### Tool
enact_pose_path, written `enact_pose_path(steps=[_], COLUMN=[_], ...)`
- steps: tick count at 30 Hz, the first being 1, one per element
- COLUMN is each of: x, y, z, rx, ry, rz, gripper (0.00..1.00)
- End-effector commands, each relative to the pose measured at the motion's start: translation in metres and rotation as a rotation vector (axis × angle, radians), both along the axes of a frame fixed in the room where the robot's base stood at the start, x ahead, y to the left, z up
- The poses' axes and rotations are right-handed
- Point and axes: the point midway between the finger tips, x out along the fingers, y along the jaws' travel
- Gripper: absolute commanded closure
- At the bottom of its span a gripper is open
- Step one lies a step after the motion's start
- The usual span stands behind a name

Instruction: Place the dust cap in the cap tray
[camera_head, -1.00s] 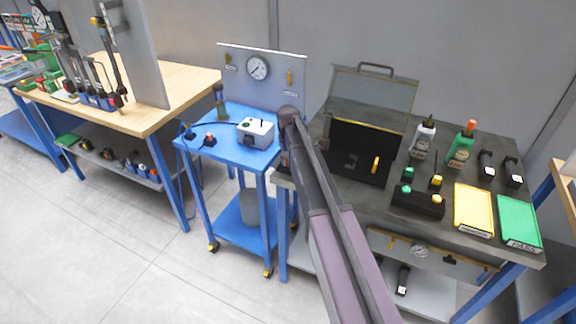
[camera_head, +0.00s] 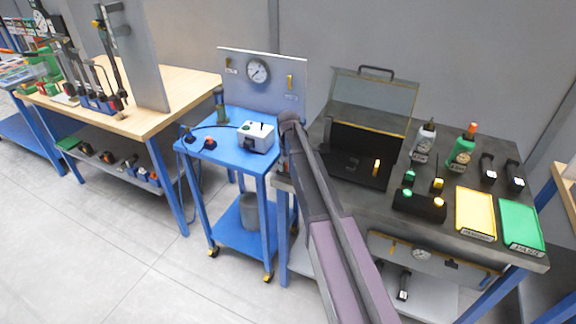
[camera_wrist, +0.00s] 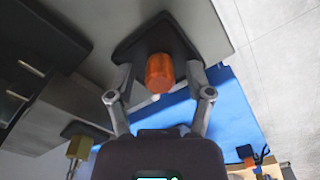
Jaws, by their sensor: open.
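In the wrist view, my gripper (camera_wrist: 159,96) is open. Its two fingers stand either side of an orange, translucent-looking cylinder (camera_wrist: 160,72), likely the dust cap. The cylinder sits on a dark base (camera_wrist: 170,43) against a grey surface. I see gaps between it and the fingertips, so it does not look gripped. In the head view, my arm hides the gripper and this cylinder. A yellow tray (camera_head: 476,212) and a green tray (camera_head: 521,226) lie flat at the dark bench's front right; their labels are too small to tell which is the cap tray.
The blue cart (camera_head: 233,160) holds a white box (camera_head: 256,137) and a gauge panel (camera_head: 290,95). On the dark bench (camera_head: 330,192) stand an open black case (camera_head: 352,168), bottles (camera_head: 460,152) and a button box (camera_head: 419,204). A wooden bench (camera_head: 180,85) is left.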

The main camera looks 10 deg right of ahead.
Motion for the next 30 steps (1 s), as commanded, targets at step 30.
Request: enact_pose_path(steps=[30], x=[0.000], y=[-0.001], z=[0.051], rx=[0.000], ry=[0.000], rz=[-0.001], gripper=[0.33])
